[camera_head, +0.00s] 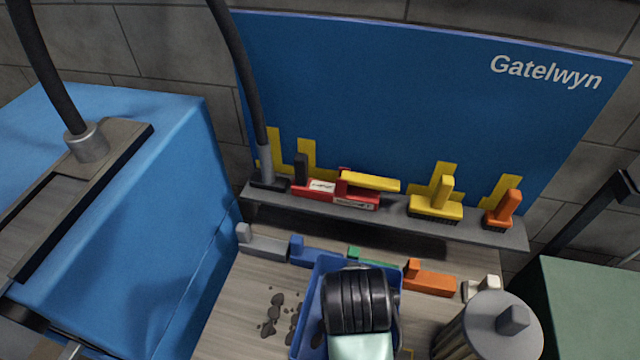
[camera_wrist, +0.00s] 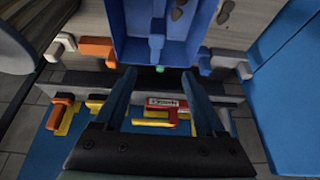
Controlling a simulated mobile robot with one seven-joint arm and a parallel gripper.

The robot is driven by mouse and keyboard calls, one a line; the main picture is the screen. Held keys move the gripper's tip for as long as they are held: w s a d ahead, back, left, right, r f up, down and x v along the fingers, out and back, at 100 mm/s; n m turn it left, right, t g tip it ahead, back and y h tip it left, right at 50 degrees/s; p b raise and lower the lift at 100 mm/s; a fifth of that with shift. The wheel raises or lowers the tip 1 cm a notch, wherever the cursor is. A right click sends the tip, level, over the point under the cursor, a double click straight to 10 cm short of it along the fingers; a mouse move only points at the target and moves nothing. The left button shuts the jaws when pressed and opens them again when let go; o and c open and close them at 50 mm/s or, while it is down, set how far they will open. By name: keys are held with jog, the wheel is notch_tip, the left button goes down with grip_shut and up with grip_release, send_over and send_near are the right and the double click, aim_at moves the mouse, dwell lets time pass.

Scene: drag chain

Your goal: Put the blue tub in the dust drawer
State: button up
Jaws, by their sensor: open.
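The blue tub (camera_head: 308,300) sits on the wooden bench below the tool shelf, mostly hidden behind my wrist in the head view. In the wrist view the open tub (camera_wrist: 133,45) lies at the top middle, with a blue upright piece showing within its outline. My gripper (camera_wrist: 160,76) is open, its two dark fingers apart near the tub's shelf-side edge. I cannot tell whether they touch it. The head view shows my dark wrist over the tub and hides the fingers. I cannot make out a dust drawer for certain; a large blue cabinet (camera_head: 190,265) stands at left.
Brushes and handled tools stand on the grey shelf (camera_head: 400,225) under the blue board. Grey, blue, green, orange and white blocks line the bench back, including an orange one (camera_head: 430,280). A lidded grey bin (camera_head: 490,325) stands right. Dark debris (camera_head: 272,315) lies left of the tub.

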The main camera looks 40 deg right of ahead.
jog(key=shift+g, duration=0.4)
jog(key=x, duration=0.2)
jog(key=s+x, duration=0.1)
jog(key=x, duration=0.2)
jog(key=a+p+x, duration=0.1)
jog(key=x, duration=0.1)
jog(key=shift+s+d+f, duration=0.1)
jog(key=shift+f, duration=0.5)
jog(key=shift+a+p+x, duration=0.1)
jog(key=shift+p+x, duration=0.25)
jog(key=shift+x, duration=1.2)
jog(key=shift+a+p+x, duration=0.15)
jog(key=shift+p+x, duration=0.2)
jog(key=shift+x, duration=1.25)
grip_shut()
